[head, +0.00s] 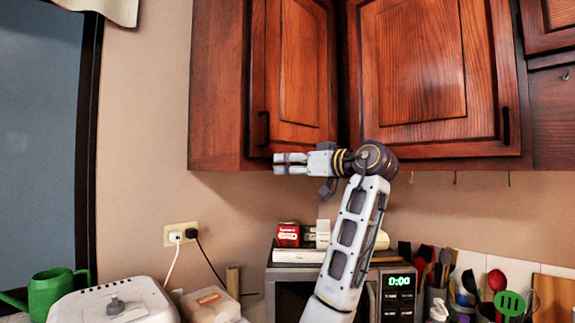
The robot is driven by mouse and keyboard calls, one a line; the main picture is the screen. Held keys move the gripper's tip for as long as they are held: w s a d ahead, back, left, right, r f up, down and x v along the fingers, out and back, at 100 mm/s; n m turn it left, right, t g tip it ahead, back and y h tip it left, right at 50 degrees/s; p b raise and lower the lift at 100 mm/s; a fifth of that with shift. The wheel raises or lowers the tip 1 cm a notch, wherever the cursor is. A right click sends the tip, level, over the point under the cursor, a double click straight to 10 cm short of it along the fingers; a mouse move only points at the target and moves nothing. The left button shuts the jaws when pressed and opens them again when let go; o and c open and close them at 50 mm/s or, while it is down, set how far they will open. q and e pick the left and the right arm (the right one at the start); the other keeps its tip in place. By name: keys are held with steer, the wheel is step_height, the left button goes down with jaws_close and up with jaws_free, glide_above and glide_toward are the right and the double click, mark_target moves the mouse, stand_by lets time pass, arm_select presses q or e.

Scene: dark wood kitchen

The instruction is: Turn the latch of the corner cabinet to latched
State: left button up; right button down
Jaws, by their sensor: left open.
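The wooden corner cabinet hangs on the wall, with a narrow left door (303,65) and a wider right door (410,65). Both doors look closed. A dark handle (265,129) is at the lower left of the left door, and another dark handle (506,126) is at the lower right of the right door. I cannot make out a separate latch or its position. My left gripper (280,163) points left just below the left handle, at the cabinet's lower edge. It is open and holds nothing visible. I cannot tell whether it touches the cabinet. My right gripper is out of view.
A microwave (397,296) stands below, with small boxes (288,235) on top. Utensils (497,281) stand in holders at the right. A white appliance (112,302) and a green watering can (50,290) are at the lower left.

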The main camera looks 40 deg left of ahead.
mark_target(282, 165)
arm_select(q)
steer(key=shift+w+a, duration=0.1)
steer(key=shift+a, duration=1.2)
steer(key=shift+c, duration=0.3)
steer(key=c, duration=1)
